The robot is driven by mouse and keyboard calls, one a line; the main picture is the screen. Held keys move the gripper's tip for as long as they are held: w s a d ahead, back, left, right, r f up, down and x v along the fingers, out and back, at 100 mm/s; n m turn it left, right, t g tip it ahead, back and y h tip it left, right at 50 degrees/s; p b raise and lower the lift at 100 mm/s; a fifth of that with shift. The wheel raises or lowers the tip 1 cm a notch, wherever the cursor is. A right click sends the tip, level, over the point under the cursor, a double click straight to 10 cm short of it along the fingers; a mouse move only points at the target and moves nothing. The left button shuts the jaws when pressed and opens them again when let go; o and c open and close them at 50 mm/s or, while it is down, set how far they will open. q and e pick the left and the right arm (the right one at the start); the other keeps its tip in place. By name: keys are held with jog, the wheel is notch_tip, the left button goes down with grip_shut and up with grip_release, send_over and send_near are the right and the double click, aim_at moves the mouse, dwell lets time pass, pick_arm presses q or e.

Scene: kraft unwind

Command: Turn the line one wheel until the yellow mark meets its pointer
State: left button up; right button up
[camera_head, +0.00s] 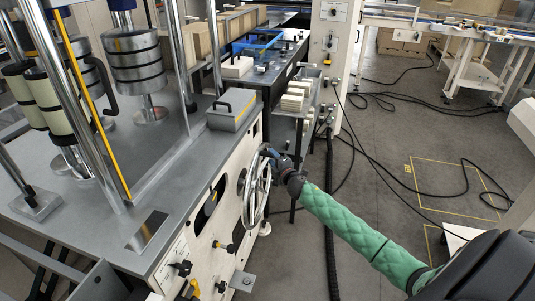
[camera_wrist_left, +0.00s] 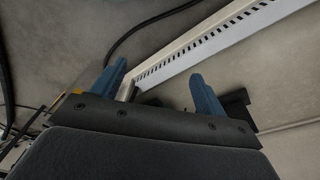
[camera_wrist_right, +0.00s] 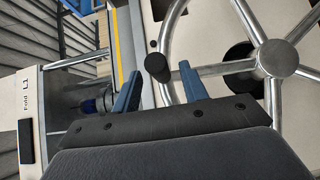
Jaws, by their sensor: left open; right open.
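The handwheel (camera_head: 256,192), a bright metal rim with spokes, stands on the cream side panel of the machine. The right wrist view shows its hub (camera_wrist_right: 277,58), spokes and a dark knob (camera_wrist_right: 158,68) at the rim. My right gripper (camera_head: 269,153) is at the wheel's upper edge in the head view. In the right wrist view its blue fingers (camera_wrist_right: 160,86) are apart, with the knob just beyond the gap between their tips. I cannot make out the yellow mark or its pointer. My left gripper (camera_wrist_left: 156,82) is open and empty, away from the wheel.
Small dark knobs (camera_head: 181,268) sit low on the panel (camera_head: 206,238). A grey box (camera_head: 232,110) with a handle stands on the machine top. Black cables (camera_head: 378,160) lie on the floor at right. A pale slotted rail (camera_wrist_left: 195,45) passes beyond the left fingers.

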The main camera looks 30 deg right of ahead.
jog(key=w, duration=0.3)
jog(key=shift+w+d, duration=0.1)
jog(key=shift+d, duration=0.1)
pick_arm(q)
jog(key=shift+w+d+r+b, duration=0.15)
jog(key=shift+w+r, duration=0.15)
jog(key=shift+r, duration=0.4)
jog(key=shift+w+d+r+b, duration=0.15)
jog(key=shift+w+r, duration=0.1)
jog(key=shift+r, duration=0.4)
pick_arm(e)
jog(key=shift+w, duration=0.85)
pick_arm(q)
jog(key=shift+s, duration=0.15)
pick_arm(e)
grip_shut()
